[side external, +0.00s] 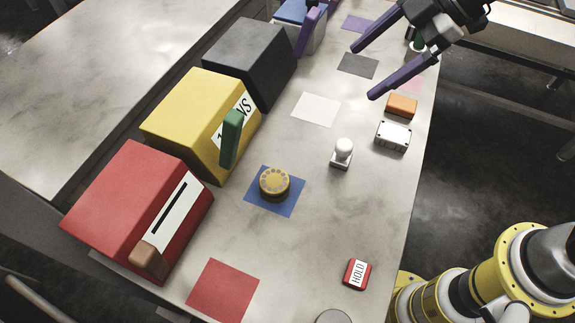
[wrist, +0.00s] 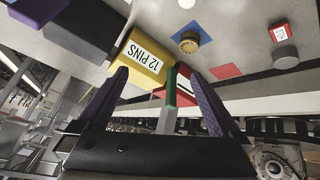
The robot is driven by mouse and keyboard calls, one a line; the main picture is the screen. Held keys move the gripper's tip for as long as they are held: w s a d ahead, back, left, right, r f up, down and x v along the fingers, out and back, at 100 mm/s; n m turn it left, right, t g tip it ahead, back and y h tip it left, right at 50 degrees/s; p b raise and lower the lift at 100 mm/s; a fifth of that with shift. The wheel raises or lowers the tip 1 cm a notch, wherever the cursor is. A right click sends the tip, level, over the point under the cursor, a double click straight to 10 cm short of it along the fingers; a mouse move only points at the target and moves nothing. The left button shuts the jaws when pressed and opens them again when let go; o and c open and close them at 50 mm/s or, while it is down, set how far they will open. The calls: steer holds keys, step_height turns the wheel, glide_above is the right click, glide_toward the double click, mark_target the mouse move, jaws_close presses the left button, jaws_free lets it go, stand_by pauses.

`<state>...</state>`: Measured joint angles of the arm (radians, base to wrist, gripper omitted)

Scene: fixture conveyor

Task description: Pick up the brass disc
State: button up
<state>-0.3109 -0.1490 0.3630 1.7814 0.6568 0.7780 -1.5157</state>
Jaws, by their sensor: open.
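The brass disc (side external: 274,183) is a round, yellow-gold piece with a ring of darker marks on top. It lies flat on a blue square (side external: 291,204) on the table, in front of the yellow box. In the wrist view the brass disc (wrist: 189,43) shows at the upper middle, on the blue square (wrist: 205,34). My gripper (side external: 363,72) has two long purple fingers, spread apart and empty, at the upper right, away from the disc. In the wrist view my gripper (wrist: 157,75) is open, with the disc beyond its fingertips.
Red (side external: 125,200), yellow (side external: 190,115) and black (side external: 245,60) boxes line the left; a green lever (side external: 231,138) stands near the disc. A white knob (side external: 342,152), white box (side external: 393,136), orange block (side external: 402,105) and red HOLD block (side external: 357,274) stand to the right.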

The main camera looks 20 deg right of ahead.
steer(key=a+f+n+g, duration=0.1)
steer(key=a+f+g, duration=0.1)
steer(key=a+f, duration=0.5)
steer(key=g, duration=0.2)
glide_toward(274, 180)
steer(key=shift+n+t, duration=0.3)
steer(key=x, duration=0.4)
steer(key=shift+s+d+f, duration=0.1)
steer(key=shift+s+d, duration=0.05)
steer(key=shift+s, duration=0.1)
steer(key=shift+x, duration=3.2)
steer(key=shift+c, duration=0.3)
jaws_close()
steer(key=shift+r, duration=0.2)
